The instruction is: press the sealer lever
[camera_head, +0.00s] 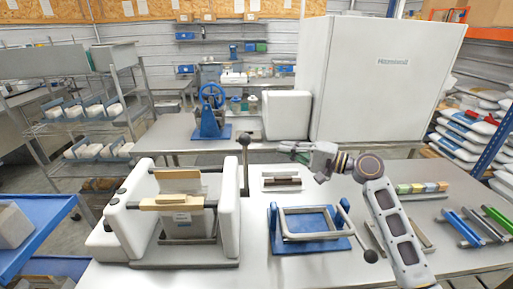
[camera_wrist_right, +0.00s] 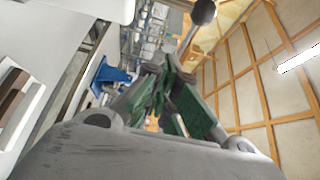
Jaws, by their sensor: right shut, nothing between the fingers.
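The sealer (camera_head: 229,215) is a white machine at the left of the table, with bars and a pale block between its two sides. Its lever (camera_head: 245,165) stands upright at its right side, with a dark ball knob (camera_head: 244,140) on top. The knob also shows in the right wrist view (camera_wrist_right: 203,12), above and beyond the fingers. My right gripper (camera_head: 287,147) is shut and empty, to the right of the knob at about its height, and looks apart from it. In the right wrist view its green-padded fingers (camera_wrist_right: 165,92) are together. My left gripper is out of view.
A blue fixture (camera_head: 312,243) with a metal frame and a black-knobbed handle stands on the table below my right arm. Small bars (camera_head: 281,184) lie behind it. Green and blue tools (camera_head: 480,228) lie at the right. A big white cabinet (camera_head: 375,80) stands behind.

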